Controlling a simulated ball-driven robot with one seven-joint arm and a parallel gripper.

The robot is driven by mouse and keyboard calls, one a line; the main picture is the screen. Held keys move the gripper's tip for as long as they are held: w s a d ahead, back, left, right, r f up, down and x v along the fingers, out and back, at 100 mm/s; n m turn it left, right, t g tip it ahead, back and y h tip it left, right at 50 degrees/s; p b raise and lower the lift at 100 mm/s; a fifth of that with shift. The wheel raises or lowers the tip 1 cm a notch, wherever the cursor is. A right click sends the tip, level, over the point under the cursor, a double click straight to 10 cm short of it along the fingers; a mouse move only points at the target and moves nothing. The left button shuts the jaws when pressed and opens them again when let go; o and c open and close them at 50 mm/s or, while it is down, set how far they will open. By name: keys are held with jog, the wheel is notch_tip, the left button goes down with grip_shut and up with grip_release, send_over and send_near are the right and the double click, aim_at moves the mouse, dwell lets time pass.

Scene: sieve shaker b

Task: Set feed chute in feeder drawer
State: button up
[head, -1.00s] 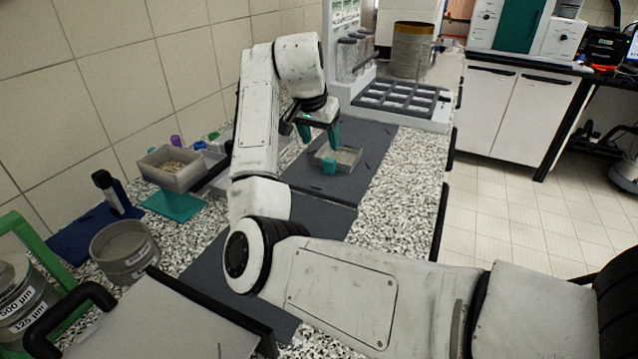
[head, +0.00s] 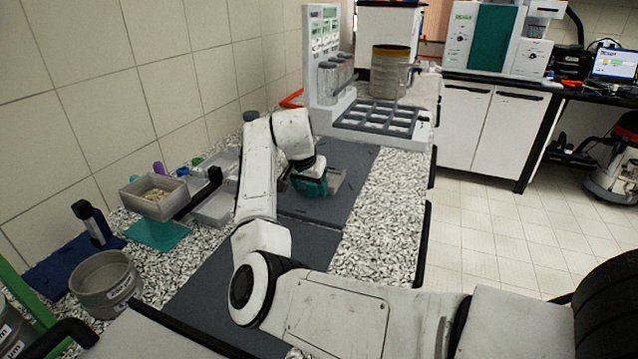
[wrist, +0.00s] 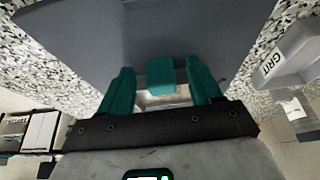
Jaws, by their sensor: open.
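A shallow grey tray with a teal grip block, apparently the feed chute (head: 337,180), lies on the dark mat. It also shows in the wrist view, with its teal block (wrist: 160,76) facing my gripper. My gripper (head: 312,186) is low over the mat at the tray's near left side and hides part of it. In the wrist view my open gripper (wrist: 160,66) has one teal finger on each side of the block, with small gaps. I cannot tell for sure which part is the feeder drawer.
A grey box of grains (head: 155,193) stands on a teal base (head: 157,235) at left. A grey sieve (head: 106,283) is nearer. A rack of jars (head: 335,75) with a dark grid tray (head: 380,118) stands behind the mat. A bin labelled GRIT (wrist: 285,52) shows in the wrist view.

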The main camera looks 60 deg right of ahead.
grip_shut()
dwell(0.6)
jog(key=shift+r, duration=0.1)
